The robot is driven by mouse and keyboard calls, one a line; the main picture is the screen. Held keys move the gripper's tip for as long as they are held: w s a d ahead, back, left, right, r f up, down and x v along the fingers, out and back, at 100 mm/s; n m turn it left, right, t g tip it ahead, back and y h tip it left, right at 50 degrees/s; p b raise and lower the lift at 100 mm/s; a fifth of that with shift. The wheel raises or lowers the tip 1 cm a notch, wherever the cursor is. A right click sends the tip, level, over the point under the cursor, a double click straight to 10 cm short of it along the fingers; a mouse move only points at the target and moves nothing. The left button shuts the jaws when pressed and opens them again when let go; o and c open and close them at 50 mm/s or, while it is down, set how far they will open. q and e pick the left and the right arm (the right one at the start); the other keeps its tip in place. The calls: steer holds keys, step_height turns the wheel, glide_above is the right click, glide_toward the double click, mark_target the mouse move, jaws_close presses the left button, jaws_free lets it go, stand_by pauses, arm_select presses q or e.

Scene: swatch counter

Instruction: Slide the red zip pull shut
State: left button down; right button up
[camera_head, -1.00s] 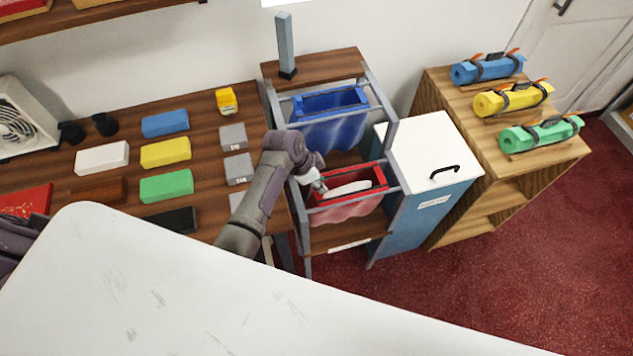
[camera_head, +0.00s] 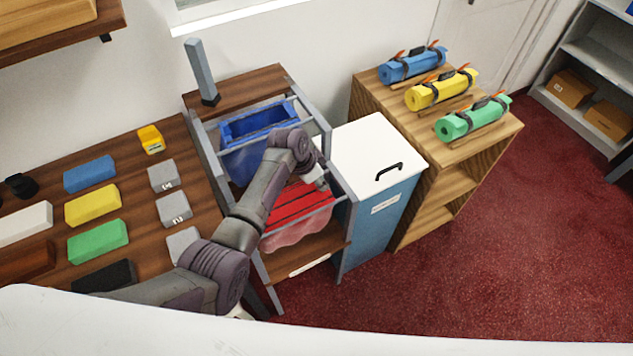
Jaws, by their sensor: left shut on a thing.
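The red bag (camera_head: 299,229) hangs in the lower bay of a grey-framed rack. Its top is now a red surface with thin dark lines, and no white opening shows. My left gripper (camera_head: 321,184) is at the right end of this top, small in view and pointing down. It is shut on the red zip pull, which the fingers hide. My right gripper is not in view.
An open blue bag (camera_head: 258,124) hangs behind in the same rack. A white-topped blue bin (camera_head: 367,150) stands close to the right. A wooden shelf (camera_head: 385,86) carries blue, yellow and green rolls. Coloured blocks lie on the left table (camera_head: 140,168).

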arm_select(q)
steer(key=shift+d+r, duration=0.1)
steer(key=shift+d, duration=0.05)
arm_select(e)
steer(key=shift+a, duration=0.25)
arm_select(q)
steer(key=c, duration=1.3)
jaws_free()
steer(key=shift+w, duration=0.1)
steer(key=o, duration=0.3)
steer(key=shift+d, duration=0.15)
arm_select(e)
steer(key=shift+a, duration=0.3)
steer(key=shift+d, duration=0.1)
arm_select(q)
steer(key=v, duration=1.2)
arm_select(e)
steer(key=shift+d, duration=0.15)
